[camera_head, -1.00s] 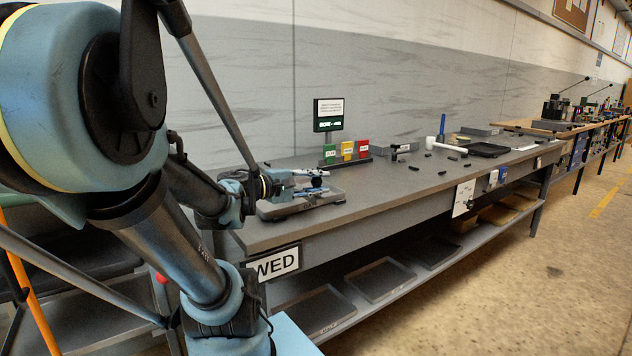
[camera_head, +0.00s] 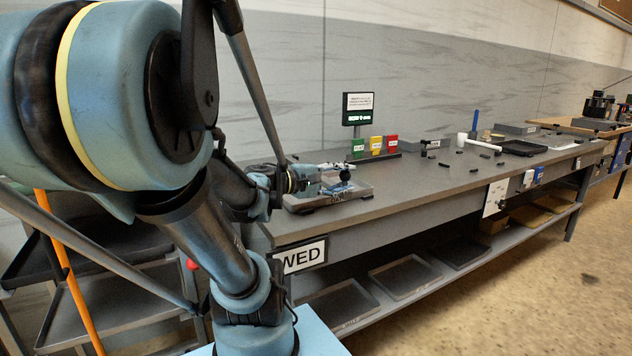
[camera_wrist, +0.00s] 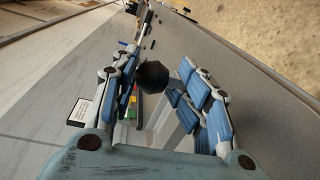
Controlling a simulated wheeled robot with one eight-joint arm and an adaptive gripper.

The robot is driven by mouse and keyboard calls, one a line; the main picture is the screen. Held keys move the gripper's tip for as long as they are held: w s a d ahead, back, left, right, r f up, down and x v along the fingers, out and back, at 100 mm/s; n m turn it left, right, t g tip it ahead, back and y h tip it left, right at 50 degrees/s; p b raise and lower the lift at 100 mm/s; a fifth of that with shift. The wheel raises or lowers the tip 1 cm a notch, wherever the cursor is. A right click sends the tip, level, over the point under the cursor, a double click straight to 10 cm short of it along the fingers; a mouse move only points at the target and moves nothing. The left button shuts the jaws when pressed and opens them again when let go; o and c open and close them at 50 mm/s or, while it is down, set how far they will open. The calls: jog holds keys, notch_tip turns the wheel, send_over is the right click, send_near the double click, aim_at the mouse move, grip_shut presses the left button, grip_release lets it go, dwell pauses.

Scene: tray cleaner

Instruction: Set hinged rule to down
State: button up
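My gripper (camera_head: 328,180) is at the near left end of the long grey bench, over a low grey tray-like fixture (camera_head: 352,192). In the wrist view its two blue-padded fingers stand apart, with the gripper (camera_wrist: 160,62) open. A round black knob (camera_wrist: 152,76) is between them, nearer the left finger; I cannot tell whether it touches. A grey bar runs from the knob toward the right finger. The knob also shows at the fingertips in the head view (camera_head: 345,175). I cannot clearly make out the hinged rule or its angle; my gripper covers part of the fixture.
A small screen (camera_head: 358,108) stands behind green, yellow and red blocks (camera_head: 376,146) at the bench's back. A white mallet (camera_head: 480,143) and a black tray (camera_head: 522,148) lie farther right. The bench front middle is mostly clear.

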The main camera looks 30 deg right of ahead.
jog(key=w+a+r, duration=0.1)
jog(key=a, duration=1)
dwell(0.9)
jog(key=shift+a, duration=0.1)
jog(key=shift+s, duration=0.1)
dwell(0.5)
